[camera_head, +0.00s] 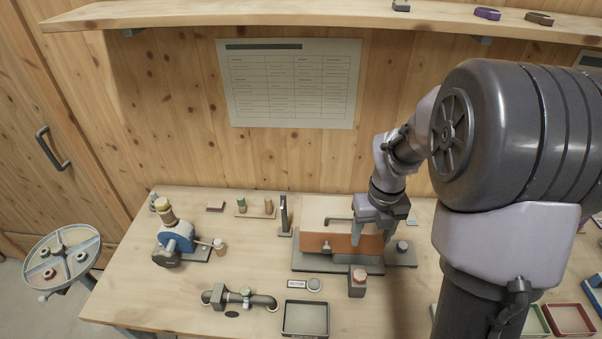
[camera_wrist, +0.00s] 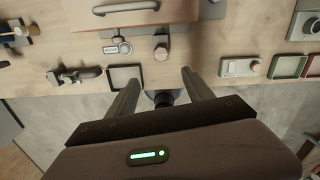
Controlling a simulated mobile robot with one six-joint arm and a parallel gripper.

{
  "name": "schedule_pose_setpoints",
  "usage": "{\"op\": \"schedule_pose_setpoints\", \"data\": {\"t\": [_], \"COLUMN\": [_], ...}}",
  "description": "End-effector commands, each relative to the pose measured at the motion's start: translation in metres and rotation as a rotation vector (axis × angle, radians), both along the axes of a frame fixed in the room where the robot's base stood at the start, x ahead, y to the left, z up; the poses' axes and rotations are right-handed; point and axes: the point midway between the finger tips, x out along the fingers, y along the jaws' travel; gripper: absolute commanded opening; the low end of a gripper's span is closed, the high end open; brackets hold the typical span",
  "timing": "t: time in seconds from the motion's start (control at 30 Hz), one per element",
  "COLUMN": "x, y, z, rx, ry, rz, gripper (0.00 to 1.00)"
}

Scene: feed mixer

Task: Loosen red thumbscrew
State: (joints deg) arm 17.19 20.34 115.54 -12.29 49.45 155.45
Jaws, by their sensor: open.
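I cannot make out a red thumbscrew for certain in either view. A small knob (camera_head: 326,247) sits on that panel. My gripper (camera_head: 373,234) hangs pointing down at the right part of the machine, covering some of the panel. In the wrist view my gripper (camera_wrist: 160,76) has its two fingers spread apart with nothing between them.
A blue hand-cranked machine (camera_head: 178,238) stands at the left of the table (camera_head: 150,300). A pipe fitting (camera_head: 240,297) and a dark tray (camera_head: 305,318) lie in front. Red and green trays are at the right. A shelf (camera_head: 300,15) runs above.

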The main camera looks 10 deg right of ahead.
Motion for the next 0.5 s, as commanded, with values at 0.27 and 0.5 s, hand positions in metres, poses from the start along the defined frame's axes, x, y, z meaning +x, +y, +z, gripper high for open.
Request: {"op": "schedule_pose_setpoints", "data": {"t": [0.27,0.5], "x": [0.001,0.001], "y": [-0.01,-0.009], "z": [-0.041,-0.115], "rx": [0.003,0.004], "ry": [0.035,0.036], "rz": [-0.178,-0.175], "gripper": [0.6,0.6]}}
